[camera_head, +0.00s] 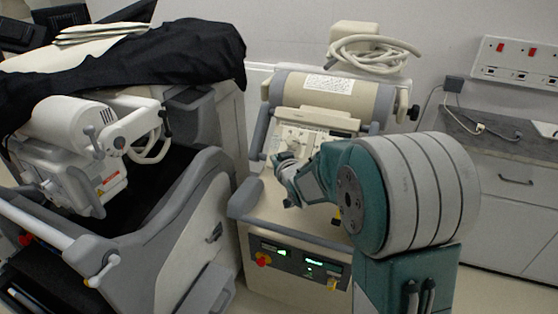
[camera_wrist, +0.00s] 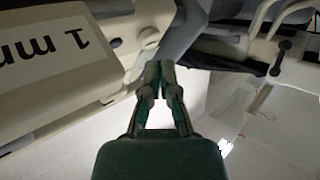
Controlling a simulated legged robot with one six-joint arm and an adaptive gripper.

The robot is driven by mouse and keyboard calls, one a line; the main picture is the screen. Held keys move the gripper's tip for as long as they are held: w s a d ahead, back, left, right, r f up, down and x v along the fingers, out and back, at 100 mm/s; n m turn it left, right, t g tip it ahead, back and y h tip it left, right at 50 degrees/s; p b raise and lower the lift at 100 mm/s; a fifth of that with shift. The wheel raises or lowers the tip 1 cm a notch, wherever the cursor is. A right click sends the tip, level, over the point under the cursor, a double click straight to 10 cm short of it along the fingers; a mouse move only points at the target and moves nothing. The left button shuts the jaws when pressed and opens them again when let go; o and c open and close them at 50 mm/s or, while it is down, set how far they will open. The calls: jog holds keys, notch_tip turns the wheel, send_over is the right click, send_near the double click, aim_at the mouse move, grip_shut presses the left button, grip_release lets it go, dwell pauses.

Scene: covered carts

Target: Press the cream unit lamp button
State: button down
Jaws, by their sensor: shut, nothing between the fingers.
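The cream unit (camera_head: 280,212) stands in the middle of the head view, with a light control panel on its sloping top and a dark lit panel (camera_head: 299,264) low on its front. I cannot tell which control is the lamp button. My gripper (camera_head: 277,158) is over the left part of the upper panel, and my arm hides the panel's right side. I cannot tell whether the tips touch it. In the wrist view my gripper (camera_wrist: 160,66) is shut and empty, beside a cream body (camera_wrist: 70,85) bearing a large label (camera_wrist: 45,52).
A grey cart (camera_head: 195,225) under a black cover (camera_head: 190,55) stands close on the left. A coiled cable (camera_head: 370,52) lies at the cream unit's back. A cabinet (camera_head: 515,205) and wall sockets (camera_head: 515,62) are on the right.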

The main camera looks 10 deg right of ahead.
jog(key=shift+w+f, duration=0.2)
jog(key=shift+f, duration=0.05)
jog(key=shift+w+a+f, duration=0.1)
jog(key=shift+a, duration=0.9)
jog(key=shift+d, duration=0.8)
jog(key=shift+a, duration=0.15)
jog(key=shift+w+a+f, duration=0.2)
jog(key=shift+d, duration=0.15)
